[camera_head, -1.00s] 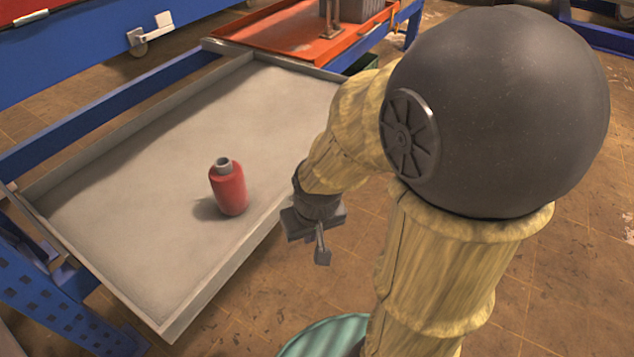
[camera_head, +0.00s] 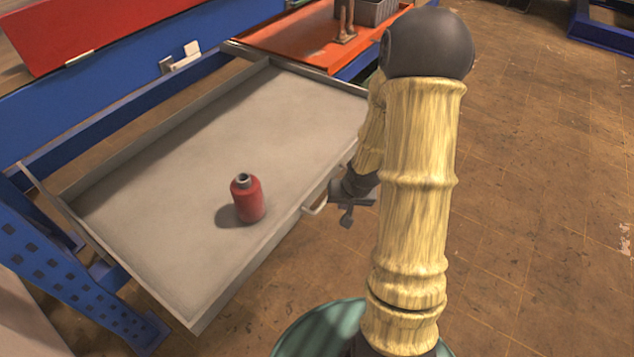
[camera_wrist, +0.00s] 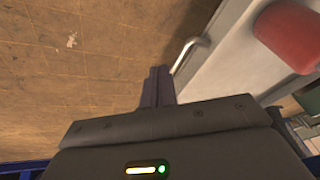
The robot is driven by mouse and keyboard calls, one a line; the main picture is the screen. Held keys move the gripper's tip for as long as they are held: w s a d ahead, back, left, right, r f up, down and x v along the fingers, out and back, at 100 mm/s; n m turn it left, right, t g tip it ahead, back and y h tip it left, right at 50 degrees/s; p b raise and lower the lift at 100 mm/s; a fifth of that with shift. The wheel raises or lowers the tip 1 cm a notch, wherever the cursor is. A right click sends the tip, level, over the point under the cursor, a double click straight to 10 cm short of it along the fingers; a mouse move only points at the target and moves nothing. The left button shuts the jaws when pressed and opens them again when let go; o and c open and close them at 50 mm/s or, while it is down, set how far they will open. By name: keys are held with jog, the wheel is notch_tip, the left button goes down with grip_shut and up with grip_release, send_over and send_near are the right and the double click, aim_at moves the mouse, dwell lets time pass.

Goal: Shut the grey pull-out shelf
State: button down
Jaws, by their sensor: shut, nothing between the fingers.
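The grey pull-out shelf (camera_head: 170,165) is a shallow tray that sticks out from the blue frame in the head view. Its handle (camera_head: 315,207) is a pale bar on the front edge, and it also shows in the wrist view (camera_wrist: 190,54). A red bottle (camera_head: 248,200) with a grey neck stands upright on the shelf. My gripper (camera_head: 346,217) is just to the right of the handle, outside the shelf's front edge. In the wrist view its fingers (camera_wrist: 157,82) are together and empty, close beside the handle. I cannot tell whether they touch it.
An orange tray (camera_head: 300,42) with a grey box (camera_head: 375,10) lies beyond the shelf. A blue perforated post (camera_head: 60,275) stands at the near left. The brown floor (camera_head: 540,200) to the right is clear.

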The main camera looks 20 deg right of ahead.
jog(key=m+t+y+p, duration=0.1)
jog(key=m+p, duration=0.1)
jog(key=p, duration=0.1)
jog(key=d+m+t+y+p, duration=0.1)
jog(key=m+y+p, duration=0.1)
jog(key=p, duration=0.2)
jog(key=d+m+t+y+p, duration=0.1)
jog(key=m+y+p, duration=0.1)
jog(key=p, duration=0.2)
jog(key=shift+w+d+f+m+t, duration=0.25)
jog(key=shift+w+f+m+t, duration=0.05)
jog(key=shift+w+f, duration=0.1)
jog(key=shift+f, duration=0.1)
send_near(308, 198)
jog(key=x, duration=0.5)
jog(key=shift+s+d+f, duration=0.15)
jog(key=shift+d+f, duration=0.05)
jog(key=shift+f, duration=0.3)
jog(key=shift+w+a, duration=0.3)
jog(key=shift+w, duration=0.2)
